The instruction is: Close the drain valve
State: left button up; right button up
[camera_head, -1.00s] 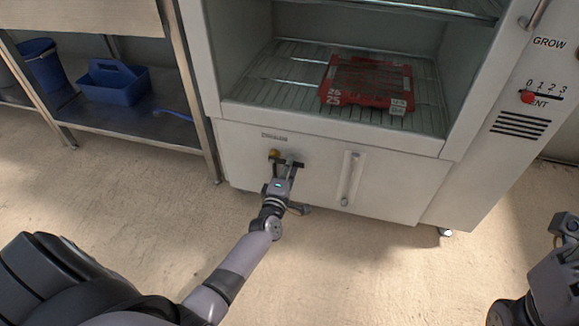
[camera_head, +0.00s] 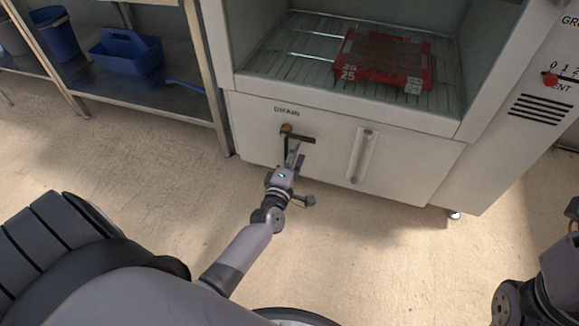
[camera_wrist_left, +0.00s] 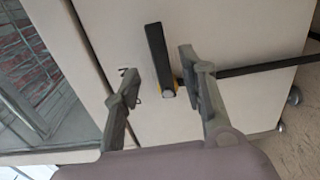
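The drain valve has a yellow hub (camera_head: 286,128) and a black lever (camera_head: 302,138) on the cabinet's lower front panel. The lever points right, roughly level, in the head view. In the left wrist view the lever (camera_wrist_left: 156,55) shows between the two fingers of my left gripper (camera_wrist_left: 160,75), which is open. A clear gap shows on both sides, and I see no contact. In the head view my left gripper (camera_head: 293,158) is just below the lever. My right gripper (camera_head: 573,211) is cut off at the right edge, so its fingers cannot be judged.
A "DRAIN" label (camera_head: 287,111) sits above the valve. A metal shelf (camera_head: 150,98) stands left.

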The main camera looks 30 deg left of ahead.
pick_arm(q)
jog(key=v, duration=0.6)
jog(key=shift+s, duration=0.35)
jog(key=shift+d+r, duration=0.1)
jog(key=shift+d, duration=0.05)
